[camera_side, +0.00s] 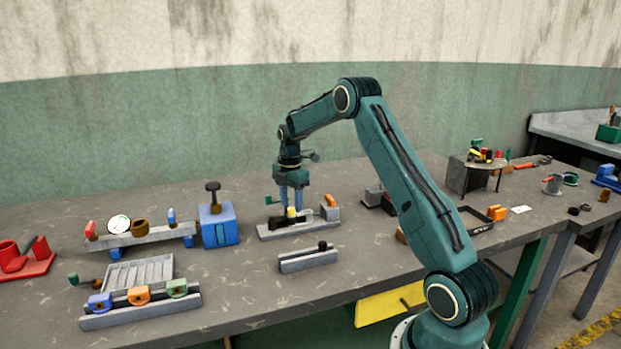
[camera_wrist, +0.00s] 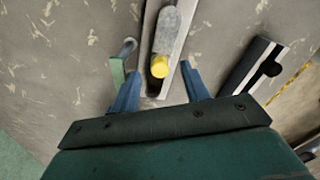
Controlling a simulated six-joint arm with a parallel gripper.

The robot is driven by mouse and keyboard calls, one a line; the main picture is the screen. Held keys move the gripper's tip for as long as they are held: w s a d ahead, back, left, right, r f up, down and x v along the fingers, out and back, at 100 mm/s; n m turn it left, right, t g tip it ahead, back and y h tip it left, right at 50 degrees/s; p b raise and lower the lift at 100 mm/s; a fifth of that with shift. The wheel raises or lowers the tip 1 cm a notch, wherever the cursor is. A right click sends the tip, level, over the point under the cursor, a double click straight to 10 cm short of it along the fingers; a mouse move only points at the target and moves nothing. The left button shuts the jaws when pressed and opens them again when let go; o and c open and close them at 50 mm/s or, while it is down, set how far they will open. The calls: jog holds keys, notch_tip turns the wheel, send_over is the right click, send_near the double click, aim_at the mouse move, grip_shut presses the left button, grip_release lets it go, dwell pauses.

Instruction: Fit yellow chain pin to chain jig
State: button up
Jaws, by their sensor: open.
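The yellow chain pin (camera_side: 291,211) stands at the chain jig (camera_side: 290,233), a long grey base with a grey and orange block at its right end. In the wrist view the pin's round yellow end (camera_wrist: 159,66) shows against the jig's channel (camera_wrist: 172,84), beside a grey rounded piece. How deep the pin sits is hidden. My gripper (camera_side: 291,205) points down over the jig. In the wrist view its blue fingers (camera_wrist: 160,70) are open, one on each side of the pin, with gaps between.
A grey slotted bar (camera_side: 309,259) lies in front of the jig. A blue block with a black knob (camera_side: 220,224) stands to the left. Bare tabletop lies between them.

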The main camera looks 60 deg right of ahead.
aim_at(291, 208)
notch_tip(291, 208, up, 13)
jog(key=shift+r, duration=0.2)
dwell(0.4)
dwell(0.3)
jog(key=s+a+r+m+t, duration=0.1)
jog(key=s+a+r+m, duration=0.3)
jog(key=a, duration=0.6)
jog(key=s+a+r+m+t, duration=0.25)
jog(key=s+a+r, duration=0.4)
jog(key=a, duration=0.45)
jog(key=s+a+f+m, duration=0.2)
jog(key=s+a, duration=0.1)
jog(key=s, duration=0.2)
jog(key=s+a+f+m+t, duration=0.1)
jog(key=s+a+f+m, duration=0.1)
jog(key=s, duration=0.4)
jog(key=s+a+f+m+t, duration=0.1)
jog(key=s+a+f+m, duration=0.1)
jog(key=s+a, duration=0.4)
jog(key=shift+s+m, duration=0.25)
jog(key=shift+m, duration=0.6)
